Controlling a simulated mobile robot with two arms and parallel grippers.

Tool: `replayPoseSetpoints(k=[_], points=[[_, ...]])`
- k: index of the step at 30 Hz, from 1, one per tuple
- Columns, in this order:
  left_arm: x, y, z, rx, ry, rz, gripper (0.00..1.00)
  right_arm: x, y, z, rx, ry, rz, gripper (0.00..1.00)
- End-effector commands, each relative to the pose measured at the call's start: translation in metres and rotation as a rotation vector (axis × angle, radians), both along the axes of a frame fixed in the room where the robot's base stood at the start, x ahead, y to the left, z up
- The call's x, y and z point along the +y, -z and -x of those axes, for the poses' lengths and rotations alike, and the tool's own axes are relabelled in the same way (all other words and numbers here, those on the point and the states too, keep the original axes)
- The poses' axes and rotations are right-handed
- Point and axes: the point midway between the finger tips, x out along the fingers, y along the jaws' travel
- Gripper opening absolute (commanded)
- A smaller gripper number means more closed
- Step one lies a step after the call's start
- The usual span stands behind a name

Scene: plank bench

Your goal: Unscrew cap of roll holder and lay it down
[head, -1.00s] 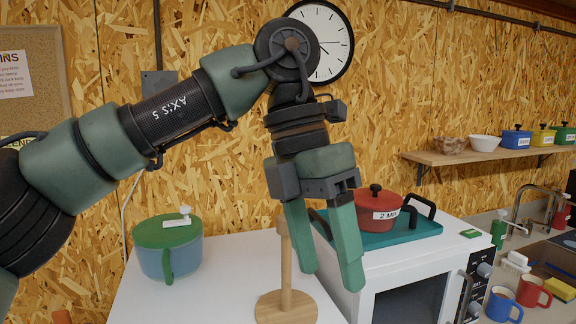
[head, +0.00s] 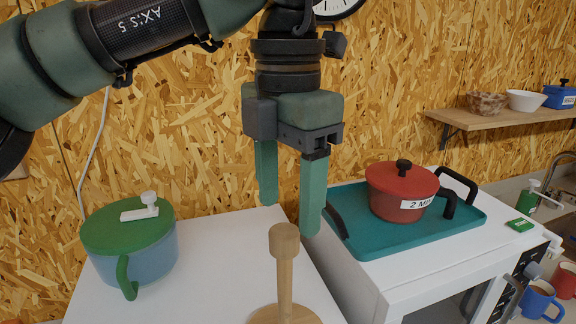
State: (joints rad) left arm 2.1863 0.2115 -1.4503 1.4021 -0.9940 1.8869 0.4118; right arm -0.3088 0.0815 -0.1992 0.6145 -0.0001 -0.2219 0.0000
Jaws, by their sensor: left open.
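The roll holder (head: 285,286) is a light wooden post on a round wooden base, upright on the white surface. Its cap (head: 284,240) is a wider wooden knob at the top of the post. My left gripper (head: 290,216) is open with its green fingers pointing down. Its fingertips hang near the cap's height, one up and left of it, the other just right of it. The fingers show nothing between them. I cannot tell how far in depth they are from the cap. The base is cut off by the lower picture edge. My right gripper is out of view.
A blue-grey pot (head: 140,262) with a green lid and a white piece on top stands left. A teal tray (head: 365,240) with a red pot (head: 401,192) lies on the white microwave (head: 400,285) at right. Bare white surface (head: 215,265) lies between pot and holder.

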Motion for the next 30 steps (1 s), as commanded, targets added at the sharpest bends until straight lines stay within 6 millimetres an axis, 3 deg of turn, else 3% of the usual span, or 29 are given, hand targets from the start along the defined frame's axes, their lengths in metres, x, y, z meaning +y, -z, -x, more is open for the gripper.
replayPoseSetpoints(k=[4, 9, 14, 20, 26, 27, 30], points=[[0.001, 0.022, 0.0, 0.003, 0.001, -0.002, 0.61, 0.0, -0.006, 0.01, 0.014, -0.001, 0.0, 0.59], [0.001, 0.039, -0.001, 0.002, -0.001, 0.0, 0.61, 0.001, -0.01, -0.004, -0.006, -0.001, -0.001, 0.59], [0.0, 0.045, -0.001, 0.001, -0.002, 0.002, 0.61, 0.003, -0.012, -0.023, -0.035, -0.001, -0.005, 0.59], [0.0, 0.045, -0.001, 0.001, -0.001, 0.002, 0.61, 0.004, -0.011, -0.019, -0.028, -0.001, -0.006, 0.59], [0.0, 0.045, -0.001, 0.0, -0.001, 0.001, 0.05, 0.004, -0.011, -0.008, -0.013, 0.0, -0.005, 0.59], [0.0, 0.045, -0.001, 0.0, -0.001, 0.001, 0.0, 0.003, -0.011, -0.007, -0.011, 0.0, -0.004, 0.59], [0.0, 0.045, -0.001, 0.0, -0.01, 0.001, 0.0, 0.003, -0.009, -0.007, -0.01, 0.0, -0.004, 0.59]])
